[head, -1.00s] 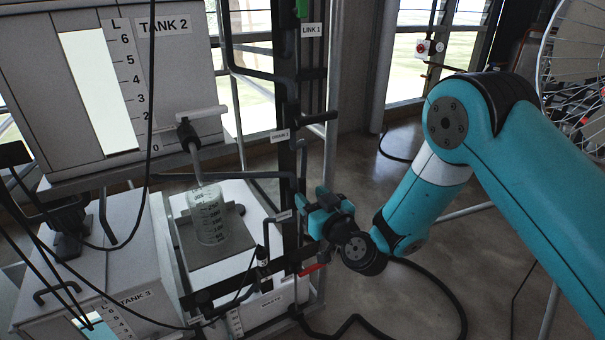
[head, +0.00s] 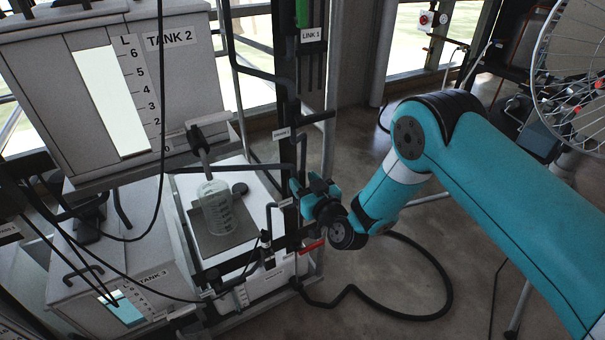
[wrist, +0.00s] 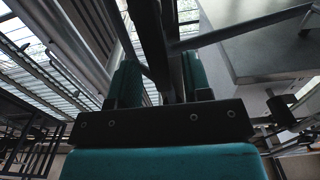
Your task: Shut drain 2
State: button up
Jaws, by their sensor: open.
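A small label (head: 288,133) on the dark upright post seems to read DRAIN, but its number is not clear. A black lever (head: 318,117) sticks out to the right just above it. Lower on the post is a red lever (head: 312,246), below another small, unreadable label. My gripper (head: 306,190) is beside the post, below the black lever and above the red one. In the wrist view my gripper (wrist: 160,85) is open, with dark bars showing between and beyond its fingers. I cannot tell whether it touches them.
Tank 2 (head: 110,85) stands at left, with an outlet above a clear beaker (head: 217,205). Tank 3 (head: 120,260) is below it. A black hose (head: 445,290) loops over the floor at right. A spoked wheel (head: 580,80) stands at far right. Thin cables hang in front of the tanks.

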jog(key=shift+w+a+p, duration=0.3)
jog(key=shift+w+p, duration=0.15)
jog(key=shift+p, duration=1.65)
grip_shut()
